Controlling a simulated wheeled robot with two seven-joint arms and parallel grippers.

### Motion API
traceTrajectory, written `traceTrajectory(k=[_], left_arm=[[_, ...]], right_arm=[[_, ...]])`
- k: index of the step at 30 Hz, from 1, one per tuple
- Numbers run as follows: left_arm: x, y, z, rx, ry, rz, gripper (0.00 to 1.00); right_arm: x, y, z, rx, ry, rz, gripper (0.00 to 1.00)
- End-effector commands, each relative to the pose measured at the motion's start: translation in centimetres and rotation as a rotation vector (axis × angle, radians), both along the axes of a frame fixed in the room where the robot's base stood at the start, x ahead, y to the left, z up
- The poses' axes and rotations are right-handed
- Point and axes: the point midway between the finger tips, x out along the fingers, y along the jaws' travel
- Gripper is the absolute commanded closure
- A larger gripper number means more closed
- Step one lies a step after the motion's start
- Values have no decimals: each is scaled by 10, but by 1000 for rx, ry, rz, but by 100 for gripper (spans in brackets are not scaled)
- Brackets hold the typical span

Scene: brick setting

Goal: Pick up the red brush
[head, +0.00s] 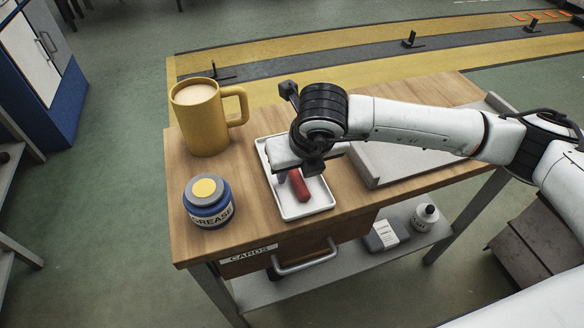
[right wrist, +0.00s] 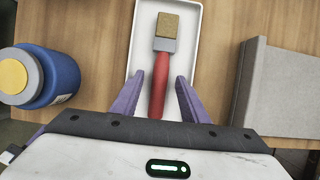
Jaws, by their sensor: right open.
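The red brush (right wrist: 159,82) lies in a white tray (right wrist: 194,15) on the wooden table. In the right wrist view its tan bristles point up the picture and its red handle points toward my gripper. In the head view only the red handle (head: 299,187) shows; my right gripper and wrist hide the rest. My right gripper (right wrist: 159,84) is open, with one purple finger on each side of the handle and a gap on both sides. I cannot tell how far the fingertips are above the tray. My left gripper is not in view.
A yellow mug (head: 203,125) with a drink stands at the back left of the table. A blue grease jar (head: 208,204) stands left of the tray (head: 322,207). A grey raised panel (head: 400,158) lies to the right. A drawer (head: 262,262) is below the front edge.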

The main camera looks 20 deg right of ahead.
Motion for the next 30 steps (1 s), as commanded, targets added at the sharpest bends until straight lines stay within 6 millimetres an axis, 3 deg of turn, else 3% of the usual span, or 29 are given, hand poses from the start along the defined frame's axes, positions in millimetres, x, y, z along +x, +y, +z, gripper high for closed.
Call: traceTrajectory(k=[13, 20, 30], left_arm=[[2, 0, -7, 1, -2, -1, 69], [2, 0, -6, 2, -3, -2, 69], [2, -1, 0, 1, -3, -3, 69]], right_arm=[[0, 0, -3, 1, 0, 1, 59], [0, 0, -2, 1, 0, 0, 98], [0, 0, 1, 0, 0, 0, 100]])
